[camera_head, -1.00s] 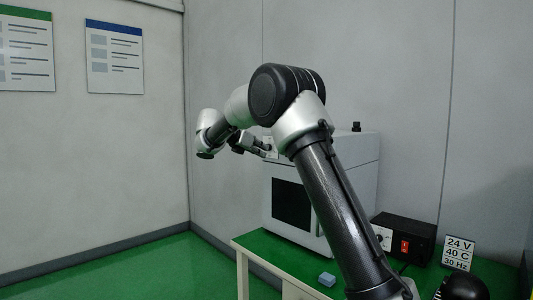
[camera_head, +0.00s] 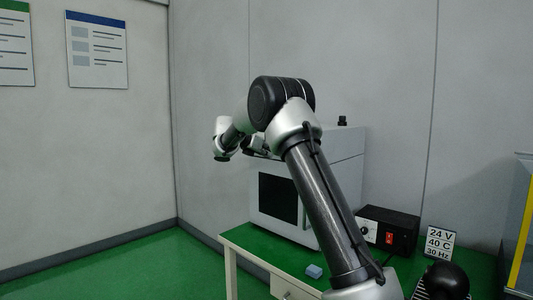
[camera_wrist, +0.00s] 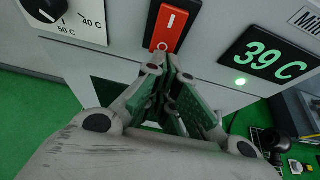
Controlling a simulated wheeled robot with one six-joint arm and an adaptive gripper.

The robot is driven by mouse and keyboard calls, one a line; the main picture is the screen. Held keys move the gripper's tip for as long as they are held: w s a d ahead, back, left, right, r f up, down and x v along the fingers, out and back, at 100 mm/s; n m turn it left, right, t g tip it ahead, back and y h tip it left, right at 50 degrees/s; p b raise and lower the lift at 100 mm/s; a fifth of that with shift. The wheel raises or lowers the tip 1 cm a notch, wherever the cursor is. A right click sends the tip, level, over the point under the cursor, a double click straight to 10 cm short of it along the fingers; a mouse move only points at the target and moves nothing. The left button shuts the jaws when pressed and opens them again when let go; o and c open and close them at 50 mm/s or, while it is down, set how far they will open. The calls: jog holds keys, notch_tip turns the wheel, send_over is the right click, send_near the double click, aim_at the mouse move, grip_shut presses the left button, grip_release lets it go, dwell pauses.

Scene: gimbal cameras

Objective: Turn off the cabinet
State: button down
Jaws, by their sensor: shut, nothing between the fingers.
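The cabinet (camera_head: 345,175) is a pale box with a dark window, standing on the green-topped table behind my arm. In the wrist view its front panel (camera_wrist: 215,25) carries a red rocker switch (camera_wrist: 171,27) marked I at the upper end and O at the lower end. A display (camera_wrist: 268,58) reads 39 C, and a green light (camera_wrist: 240,82) glows below it. My gripper (camera_wrist: 165,66) is shut and empty, its tips just below the O end; I cannot tell whether they touch. In the head view my gripper (camera_head: 260,147) is at the cabinet's upper front, partly hidden.
A dial (camera_wrist: 45,8) with temperature marks is left of the switch. On the table are a small blue block (camera_head: 314,271), a black power box (camera_head: 390,229) with a red switch, and a sign (camera_head: 440,243) reading 24 V, 40 C, 30 Hz. Green floor is free at left.

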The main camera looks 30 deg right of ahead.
jog(key=shift+w+d+f, duration=0.15)
jog(key=shift+d+f, duration=0.05)
jog(key=shift+d, duration=0.2)
jog(key=shift+r, duration=0.15)
